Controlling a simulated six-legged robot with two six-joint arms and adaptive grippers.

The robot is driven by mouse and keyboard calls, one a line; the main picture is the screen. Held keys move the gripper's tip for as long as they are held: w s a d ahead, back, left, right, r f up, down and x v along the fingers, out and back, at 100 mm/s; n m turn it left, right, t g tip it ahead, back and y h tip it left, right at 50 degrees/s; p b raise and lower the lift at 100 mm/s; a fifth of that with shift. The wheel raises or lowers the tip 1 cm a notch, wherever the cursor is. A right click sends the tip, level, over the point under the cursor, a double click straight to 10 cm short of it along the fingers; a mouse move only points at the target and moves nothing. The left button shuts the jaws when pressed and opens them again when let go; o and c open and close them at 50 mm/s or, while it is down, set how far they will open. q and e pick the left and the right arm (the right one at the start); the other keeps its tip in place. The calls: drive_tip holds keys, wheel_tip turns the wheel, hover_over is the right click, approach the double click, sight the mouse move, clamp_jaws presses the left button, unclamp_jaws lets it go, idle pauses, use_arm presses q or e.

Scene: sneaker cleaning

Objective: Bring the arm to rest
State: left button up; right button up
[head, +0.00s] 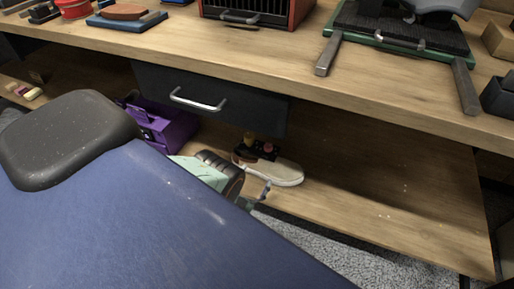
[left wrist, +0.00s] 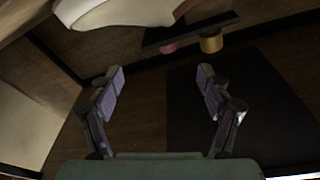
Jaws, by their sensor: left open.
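My left gripper (head: 262,192) is at the front of the lower shelf, just in front of a pale sneaker (head: 280,172), and is partly hidden by my own body. In the left wrist view, both fingers of the left gripper (left wrist: 160,90) are spread apart with nothing between them. The sneaker (left wrist: 130,12) shows at the top of that view, apart from the fingertips. My right gripper is in neither view.
A dark holder with pink and yellow items (head: 268,148) stands behind the sneaker. A purple toolbox (head: 170,130) is left of it on the lower shelf (head: 400,205). A dark drawer with a metal handle (head: 198,103) hangs above. The shelf's right part is clear.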

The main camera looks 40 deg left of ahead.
sight(271, 147)
use_arm(q)
drive_tip(key=b+x, duration=0.4)
drive_tip(key=x, duration=0.8)
drive_tip(key=shift+r+p, duration=0.85)
drive_tip(key=shift+r, duration=0.2)
drive_tip(key=shift+f, duration=0.1)
